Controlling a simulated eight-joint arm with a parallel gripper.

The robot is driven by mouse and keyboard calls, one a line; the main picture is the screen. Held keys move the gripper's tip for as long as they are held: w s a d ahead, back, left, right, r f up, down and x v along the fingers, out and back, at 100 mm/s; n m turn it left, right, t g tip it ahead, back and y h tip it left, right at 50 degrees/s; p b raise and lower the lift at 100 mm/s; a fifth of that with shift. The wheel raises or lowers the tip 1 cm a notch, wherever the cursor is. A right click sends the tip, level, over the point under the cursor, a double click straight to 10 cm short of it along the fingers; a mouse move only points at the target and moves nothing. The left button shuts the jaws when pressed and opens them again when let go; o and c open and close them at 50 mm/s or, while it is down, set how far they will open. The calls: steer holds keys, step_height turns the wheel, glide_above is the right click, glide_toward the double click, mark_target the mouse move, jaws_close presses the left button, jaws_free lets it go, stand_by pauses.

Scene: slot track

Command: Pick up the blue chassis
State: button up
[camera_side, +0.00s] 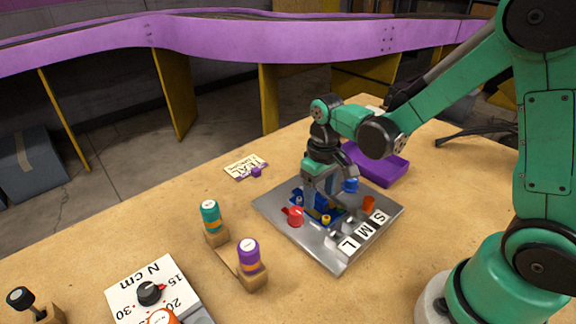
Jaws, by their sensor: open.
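The blue chassis (313,213) lies on the silver metal plate (333,253), near its middle. It is partly hidden by my gripper (318,203), which is pointing down over it. My gripper is open, with its fingers at or just above the chassis. I cannot tell whether they touch it. A red round part (295,216) sits at the left of the chassis, and a small yellow part (326,219) is at its front. A blue round part (351,185) is to the right of the fingers.
An orange part (369,203) and S, M, L labels (364,231) are on the plate's right side. A purple tray (376,165) stands behind. Teal (210,215) and purple (249,255) tools stand in front left, near a torque dial box (150,293).

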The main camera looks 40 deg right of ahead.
steer(key=shift+f, duration=0.5)
jaws_close()
steer(key=shift+r, duration=0.2)
